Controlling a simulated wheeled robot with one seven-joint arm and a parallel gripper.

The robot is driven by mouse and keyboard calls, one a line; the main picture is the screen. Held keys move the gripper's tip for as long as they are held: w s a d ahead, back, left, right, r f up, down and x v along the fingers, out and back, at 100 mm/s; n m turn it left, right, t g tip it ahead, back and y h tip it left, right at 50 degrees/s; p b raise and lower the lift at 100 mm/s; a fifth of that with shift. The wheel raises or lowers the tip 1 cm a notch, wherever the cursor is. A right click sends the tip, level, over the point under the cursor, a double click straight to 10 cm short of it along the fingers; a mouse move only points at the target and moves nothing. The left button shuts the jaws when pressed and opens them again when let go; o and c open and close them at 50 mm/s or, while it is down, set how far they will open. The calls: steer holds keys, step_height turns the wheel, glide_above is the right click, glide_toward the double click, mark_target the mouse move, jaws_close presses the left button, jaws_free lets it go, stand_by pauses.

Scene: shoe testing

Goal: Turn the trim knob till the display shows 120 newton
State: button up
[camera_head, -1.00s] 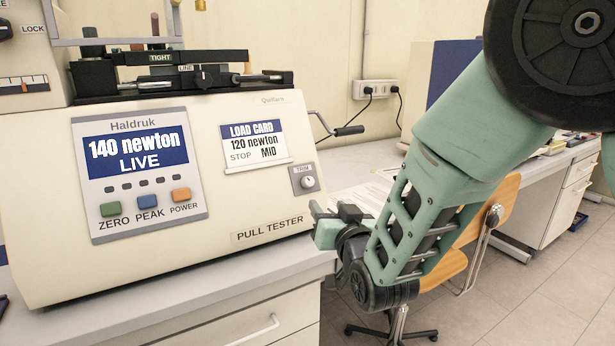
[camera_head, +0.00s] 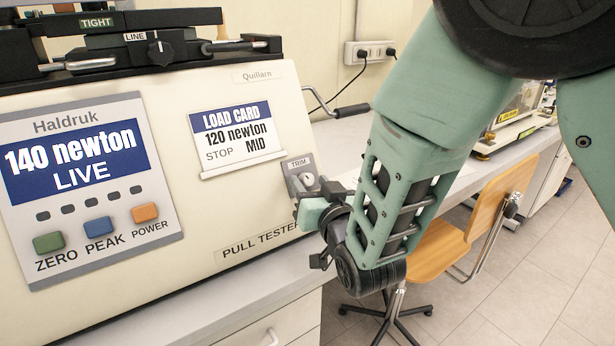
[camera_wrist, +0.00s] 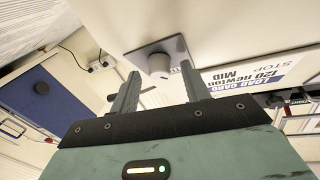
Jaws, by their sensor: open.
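The trim knob (camera_head: 307,180) is a small round knob on a grey plate labelled TRIM, at the right end of the pull tester's cream front. In the wrist view the knob (camera_wrist: 158,63) lies just beyond and between the spread fingertips. My gripper (camera_head: 300,190) is open, close in front of the knob, and partly covers its plate; it also shows in the wrist view (camera_wrist: 160,75). I cannot tell any contact with the knob. The display (camera_head: 75,162) reads 140 newton, LIVE. The load card (camera_head: 236,138) reads 120 newton, STOP, MID.
Green ZERO (camera_head: 48,242), blue PEAK (camera_head: 98,227) and orange POWER (camera_head: 145,212) buttons sit below the display. A crank handle (camera_head: 352,110) sticks out behind the tester's right side. A wooden chair (camera_head: 440,250) stands on the right. The floor beyond it is clear.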

steer(key=c, duration=1)
steer(key=shift+f+b, duration=0.1)
steer(key=shift+b, duration=0.2)
steer(key=n+y+b, duration=0.2)
steer(key=n, duration=0.1)
steer(key=shift+w+d+f+n+g, duration=0.1)
steer(key=shift+d+n+g, duration=0.1)
steer(key=shift+n+g, duration=0.1)
steer(key=shift+d+n+g+y+b, duration=0.1)
steer(key=shift+n+g+y+b, duration=0.25)
steer(key=shift+n+y+b, duration=0.55)
steer(key=shift+n+g+y+b, duration=0.35)
steer(key=shift+n+b, duration=0.15)
steer(key=shift+n, duration=0.9)
